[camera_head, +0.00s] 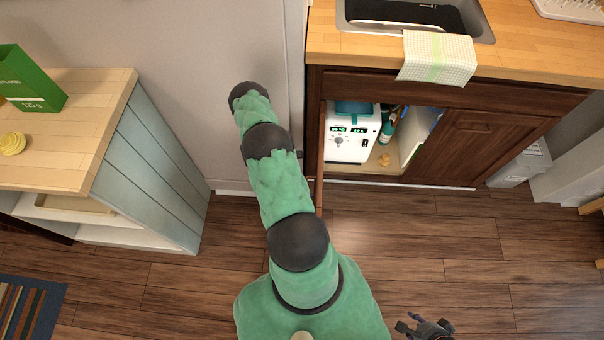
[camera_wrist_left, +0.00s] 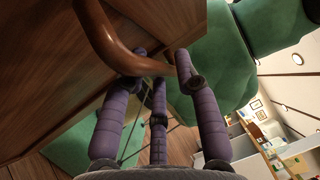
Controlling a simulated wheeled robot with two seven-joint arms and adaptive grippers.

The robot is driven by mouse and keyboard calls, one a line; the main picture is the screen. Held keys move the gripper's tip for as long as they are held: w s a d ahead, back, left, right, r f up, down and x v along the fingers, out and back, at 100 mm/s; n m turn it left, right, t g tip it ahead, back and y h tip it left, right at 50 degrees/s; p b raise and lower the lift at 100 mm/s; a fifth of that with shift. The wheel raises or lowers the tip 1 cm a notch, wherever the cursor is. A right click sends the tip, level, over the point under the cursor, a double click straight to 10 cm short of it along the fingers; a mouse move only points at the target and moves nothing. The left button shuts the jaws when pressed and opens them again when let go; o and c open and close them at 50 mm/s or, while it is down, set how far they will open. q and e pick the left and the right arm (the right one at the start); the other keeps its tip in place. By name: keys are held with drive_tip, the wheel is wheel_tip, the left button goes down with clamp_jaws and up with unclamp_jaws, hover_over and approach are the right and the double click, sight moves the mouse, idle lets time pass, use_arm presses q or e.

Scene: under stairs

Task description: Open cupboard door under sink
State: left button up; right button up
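The dark wooden cupboard under the sink has its left door (camera_head: 321,150) swung open, seen nearly edge-on in the head view. Its right door (camera_head: 462,148) is closed. My left arm reaches beside the open door and its gripper is hidden in the head view. In the left wrist view, my left gripper (camera_wrist_left: 157,75) has its purple fingers spread apart around the brown curved door handle (camera_wrist_left: 104,38), close to the door panel (camera_wrist_left: 45,70). Firm contact cannot be told. My right gripper (camera_head: 427,325) is at the bottom edge, fingers apart, empty and away from the cupboard.
Inside the cupboard are a white appliance (camera_head: 352,138) and a green bottle (camera_head: 386,130). A checked towel (camera_head: 438,58) hangs over the counter by the sink (camera_head: 360,25). A shelf unit (camera_head: 150,165) stands at left. The wooden floor before the cupboard is clear.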

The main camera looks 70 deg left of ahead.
use_arm(q)
drive_tip(key=v, duration=0.7)
drive_tip(key=shift+a, duration=0.25)
drive_tip(key=shift+s, duration=0.1)
idle(0.4)
